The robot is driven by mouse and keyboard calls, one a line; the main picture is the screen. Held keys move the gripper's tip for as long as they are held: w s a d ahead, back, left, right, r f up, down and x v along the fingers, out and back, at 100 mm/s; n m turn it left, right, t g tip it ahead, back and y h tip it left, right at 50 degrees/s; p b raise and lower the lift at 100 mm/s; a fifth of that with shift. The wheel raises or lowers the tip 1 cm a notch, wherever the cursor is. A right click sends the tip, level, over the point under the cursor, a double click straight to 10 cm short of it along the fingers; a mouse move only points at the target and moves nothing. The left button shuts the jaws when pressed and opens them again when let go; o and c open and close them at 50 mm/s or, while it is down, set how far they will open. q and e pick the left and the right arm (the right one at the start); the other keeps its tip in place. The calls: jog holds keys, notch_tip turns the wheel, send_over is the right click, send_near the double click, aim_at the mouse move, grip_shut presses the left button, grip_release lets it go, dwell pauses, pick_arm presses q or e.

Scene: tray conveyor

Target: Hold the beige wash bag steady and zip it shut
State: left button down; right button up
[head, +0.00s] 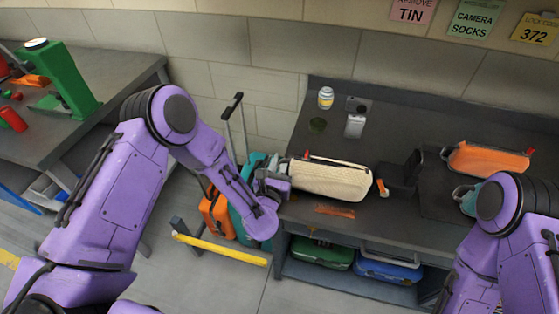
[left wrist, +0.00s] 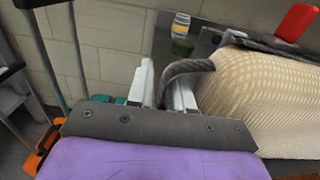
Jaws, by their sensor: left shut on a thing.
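The beige wash bag (head: 330,181) lies on the dark worktop, its long side facing me; it also fills the right of the left wrist view (left wrist: 270,100). A red tab (head: 307,154) stands on its top near the left end, beside a dark strip in the left wrist view (left wrist: 297,22). My left gripper (head: 279,183) is at the bag's left end. Its pale fingers are shut on a dark loop (left wrist: 188,67) at that end. I cannot tell how far the zip is open. My right arm enters at the right; its gripper does not show.
An orange bag (head: 487,159) lies at the right. A dark stand (head: 402,171) and a small orange-and-white item (head: 382,188) are right of the wash bag. A flat orange piece (head: 335,211) lies in front. A jar (head: 325,97) stands at the back. Cases sit on the shelf below.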

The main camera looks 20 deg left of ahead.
pick_arm(q)
jog(key=shift+f, duration=0.15)
jog(key=shift+f+b, duration=0.3)
jog(key=shift+b, duration=0.1)
jog(key=c, duration=1.2)
grip_release()
jog(key=shift+s, duration=0.1)
grip_shut()
